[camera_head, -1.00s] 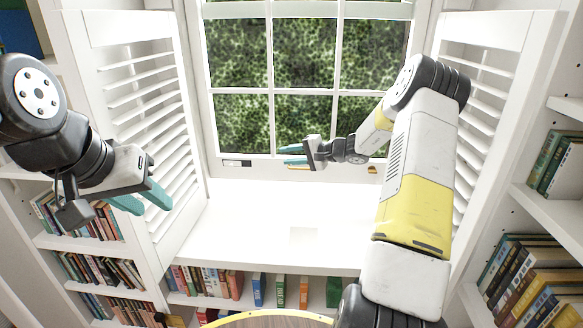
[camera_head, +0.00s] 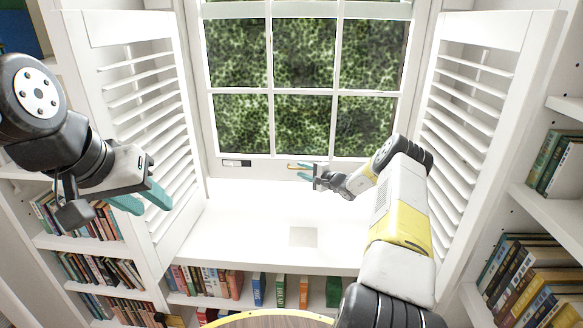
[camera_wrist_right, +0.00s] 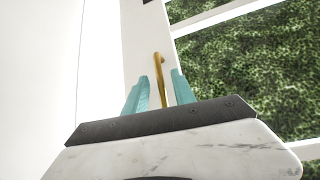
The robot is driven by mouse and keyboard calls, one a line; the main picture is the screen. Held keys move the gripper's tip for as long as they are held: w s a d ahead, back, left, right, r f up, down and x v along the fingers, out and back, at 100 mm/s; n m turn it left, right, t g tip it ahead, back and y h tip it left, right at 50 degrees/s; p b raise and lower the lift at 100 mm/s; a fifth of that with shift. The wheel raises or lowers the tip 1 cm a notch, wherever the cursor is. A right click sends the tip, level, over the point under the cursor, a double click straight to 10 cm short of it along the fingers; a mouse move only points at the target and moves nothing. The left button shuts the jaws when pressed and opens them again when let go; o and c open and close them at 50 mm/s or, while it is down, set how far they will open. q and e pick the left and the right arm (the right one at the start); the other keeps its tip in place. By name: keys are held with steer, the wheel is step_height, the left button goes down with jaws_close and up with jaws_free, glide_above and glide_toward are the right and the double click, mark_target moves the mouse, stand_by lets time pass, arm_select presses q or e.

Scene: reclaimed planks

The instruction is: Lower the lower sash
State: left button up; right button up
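The window's lower sash (camera_head: 305,93) is a white frame with several panes, its bottom rail just above the white sill. I cannot tell whether a gap lies beneath it. A brass hook-shaped lift (camera_wrist_right: 160,80) stands out from the white rail in the right wrist view. My right gripper (camera_head: 304,171) is at the bottom rail. In the wrist view the teal fingers of this gripper (camera_wrist_right: 160,92) are apart, one on each side of the brass lift, with space visible around it. My left gripper (camera_head: 143,200) is open and empty before the left shutter.
Louvered white shutters stand folded open at left (camera_head: 140,120) and right (camera_head: 490,110). A small dark plate (camera_head: 236,163) is on the rail's left.

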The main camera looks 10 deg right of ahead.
steer(key=shift+w+a, duration=0.15)
steer(key=shift+w, duration=0.1)
steer(key=shift+c, duration=0.2)
jaws_close()
steer(key=shift+f, duration=0.2)
stand_by(0.9)
